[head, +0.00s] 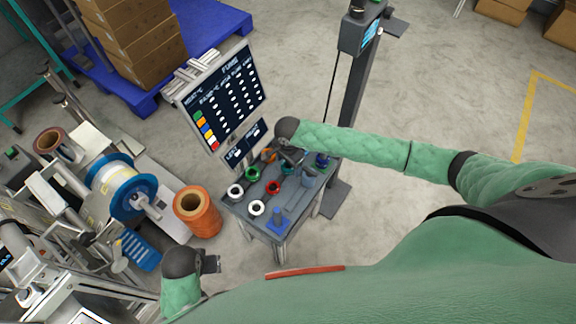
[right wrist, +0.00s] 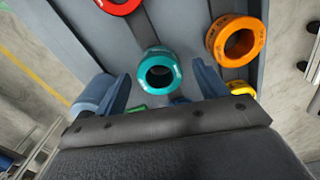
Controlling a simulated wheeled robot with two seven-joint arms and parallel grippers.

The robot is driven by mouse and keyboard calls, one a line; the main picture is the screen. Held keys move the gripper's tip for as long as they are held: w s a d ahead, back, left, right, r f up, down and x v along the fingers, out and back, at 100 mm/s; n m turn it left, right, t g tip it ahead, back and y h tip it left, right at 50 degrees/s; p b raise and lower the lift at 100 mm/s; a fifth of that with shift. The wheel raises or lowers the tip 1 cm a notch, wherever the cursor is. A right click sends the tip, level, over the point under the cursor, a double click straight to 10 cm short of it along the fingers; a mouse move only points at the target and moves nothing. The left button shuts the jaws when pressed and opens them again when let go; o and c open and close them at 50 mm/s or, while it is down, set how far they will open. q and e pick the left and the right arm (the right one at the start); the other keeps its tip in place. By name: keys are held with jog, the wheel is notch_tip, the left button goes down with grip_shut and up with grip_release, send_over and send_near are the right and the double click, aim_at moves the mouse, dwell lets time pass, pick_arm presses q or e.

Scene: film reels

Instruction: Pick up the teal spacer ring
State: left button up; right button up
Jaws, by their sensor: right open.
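The teal spacer ring (right wrist: 155,53) lies flat on the grey table top in the right wrist view. In the head view the teal ring (head: 287,170) is partly covered by my right gripper (head: 290,156). My right gripper, also in the right wrist view (right wrist: 160,72), is open and empty. Its two fingers point toward the table, one on each side of the teal ring in the picture; I cannot tell the height gap. My left gripper (head: 211,263) is away from the table at the lower left, with nothing seen in it; its jaw opening is too small to judge.
An orange ring (right wrist: 217,51), a red ring (right wrist: 118,8) and a yellow ring (right wrist: 238,86) lie near the teal one. A green ring (head: 252,174), white rings (head: 235,190) and a blue piece (head: 278,222) share the table. A sign board (head: 225,95) stands behind.

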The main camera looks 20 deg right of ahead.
jog(key=shift+f, duration=0.45)
jog(key=c, duration=1.1)
jog(key=shift+r, duration=0.15)
